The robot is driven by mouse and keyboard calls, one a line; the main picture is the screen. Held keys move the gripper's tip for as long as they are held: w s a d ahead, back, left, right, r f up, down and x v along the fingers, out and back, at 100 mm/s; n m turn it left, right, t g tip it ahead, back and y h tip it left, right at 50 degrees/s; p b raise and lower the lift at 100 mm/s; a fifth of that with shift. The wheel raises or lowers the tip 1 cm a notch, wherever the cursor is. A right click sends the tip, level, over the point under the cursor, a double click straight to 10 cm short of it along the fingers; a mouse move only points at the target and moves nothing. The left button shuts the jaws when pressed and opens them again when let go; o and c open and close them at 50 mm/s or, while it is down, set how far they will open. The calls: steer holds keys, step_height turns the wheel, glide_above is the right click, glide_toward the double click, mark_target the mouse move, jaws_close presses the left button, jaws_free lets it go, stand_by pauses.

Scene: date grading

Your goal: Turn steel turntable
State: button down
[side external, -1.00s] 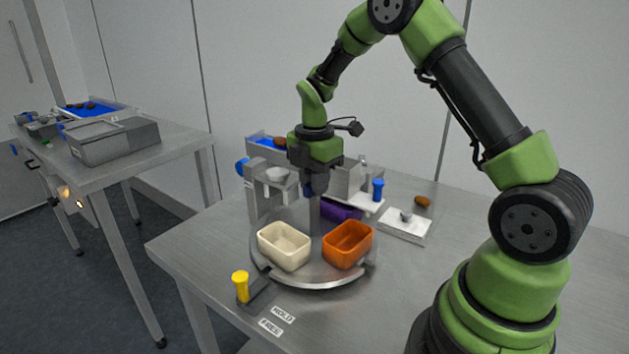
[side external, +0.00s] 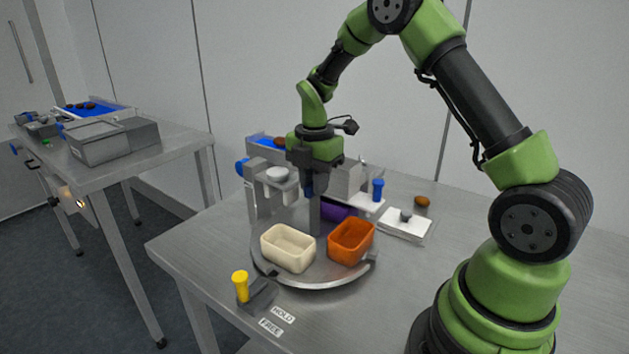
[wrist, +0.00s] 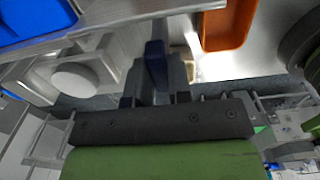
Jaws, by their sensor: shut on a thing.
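The steel turntable (side external: 310,284) is a round disc on the table. It carries a cream bin (side external: 288,247) at front left, an orange bin (side external: 351,241) at front right and a purple bin (side external: 338,211) behind, partly hidden. A grey post stands at its middle. My gripper (side external: 314,190) points down at the top of this post and is shut on a dark blue knob (wrist: 156,62), seen between the fingers in the wrist view. The orange bin also shows in the wrist view (wrist: 228,25).
A yellow-topped lever (side external: 240,285) stands at the turntable's front left, near HOLD and FREE labels (side external: 277,320). Behind are a steel frame with a blue chute (side external: 262,146), a blue peg (side external: 378,188) and a white scale (side external: 405,226). A date (side external: 422,201) lies nearby. The front right table is clear.

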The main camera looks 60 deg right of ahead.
steer(key=c, duration=1)
jaws_free()
steer(key=shift+c, duration=0.2)
steer(key=shift+r, duration=0.1)
step_height(320, 180, up, 10)
steer(key=s+a+r+m+t, duration=0.4)
steer(key=s+a+r+m, duration=0.45)
steer(key=s+m, duration=0.2)
steer(key=s+a+f+m+t+y, duration=0.1)
steer(key=s+a+m+t+y, duration=0.1)
steer(key=s+m, duration=0.6)
steer(key=a+m+t, duration=0.1)
steer(key=a+m, duration=0.1)
steer(key=m, duration=0.1)
steer(key=shift+s, duration=0.35)
